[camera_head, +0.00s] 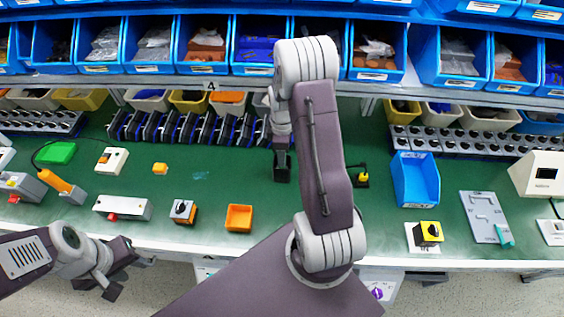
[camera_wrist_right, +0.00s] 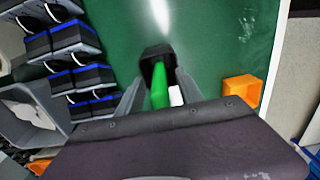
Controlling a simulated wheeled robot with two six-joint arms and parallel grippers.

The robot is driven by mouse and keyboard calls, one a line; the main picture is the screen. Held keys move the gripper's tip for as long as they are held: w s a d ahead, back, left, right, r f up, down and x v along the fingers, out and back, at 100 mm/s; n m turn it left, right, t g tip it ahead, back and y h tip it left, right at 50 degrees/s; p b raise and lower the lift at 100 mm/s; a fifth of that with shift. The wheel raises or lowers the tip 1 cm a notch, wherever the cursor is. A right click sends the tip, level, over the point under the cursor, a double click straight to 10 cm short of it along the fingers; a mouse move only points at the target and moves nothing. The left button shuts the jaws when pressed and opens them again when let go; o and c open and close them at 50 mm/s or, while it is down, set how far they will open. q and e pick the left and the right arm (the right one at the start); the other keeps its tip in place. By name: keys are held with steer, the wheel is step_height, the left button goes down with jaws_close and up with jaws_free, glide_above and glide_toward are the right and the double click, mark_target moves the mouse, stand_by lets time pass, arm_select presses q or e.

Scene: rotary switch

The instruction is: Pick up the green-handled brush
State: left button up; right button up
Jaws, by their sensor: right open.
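In the right wrist view the green handle (camera_wrist_right: 159,88) of the brush stands in a black holder (camera_wrist_right: 156,55), with a white item (camera_wrist_right: 176,96) beside it. My right gripper (camera_wrist_right: 160,92) is open, with a finger on either side of the green handle; contact cannot be made out. In the head view the black holder (camera_head: 282,174) is on the green table below my right gripper (camera_head: 282,150), and the brush is hidden by the gripper and arm. My left gripper (camera_head: 126,279) is open and empty off the table's front edge at lower left.
An orange tray (camera_head: 239,217) and a rotary switch box (camera_head: 183,211) stand in front. A row of black devices (camera_head: 185,128) lies behind and left of the holder. A blue bin (camera_head: 415,179) stands right of my right arm. Blue shelf bins (camera_head: 154,45) line the back.

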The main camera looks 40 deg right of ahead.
steer(key=shift+s, duration=0.1)
jaws_close()
steer(key=shift+r, duration=0.1)
